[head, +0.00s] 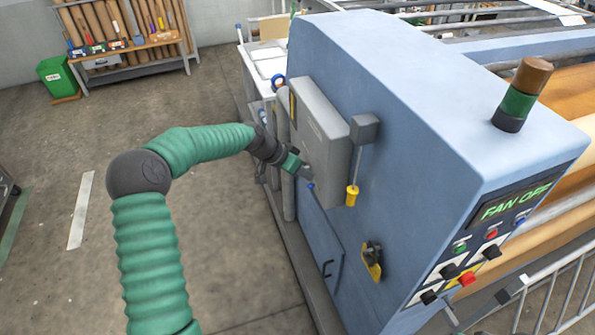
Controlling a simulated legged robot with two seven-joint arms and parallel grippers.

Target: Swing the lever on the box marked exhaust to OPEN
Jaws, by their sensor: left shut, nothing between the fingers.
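A grey box (320,135) is mounted on the end face of the blue machine; no exhaust marking is readable on it from here. A lever (352,193) with a yellow grip hangs straight down from a small dark grey block (365,128) at the box's right. My left gripper (306,177) is shut and empty in front of the lower left part of the box, left of the yellow grip and apart from it. My right gripper is not in view.
The blue machine (400,90) fills the right side. Its panel display (513,202) reads FAN OFF, above several buttons and knobs. A black rotary switch (373,254) on a yellow plate sits below the lever. A railing (560,295) stands lower right. The floor at left is clear.

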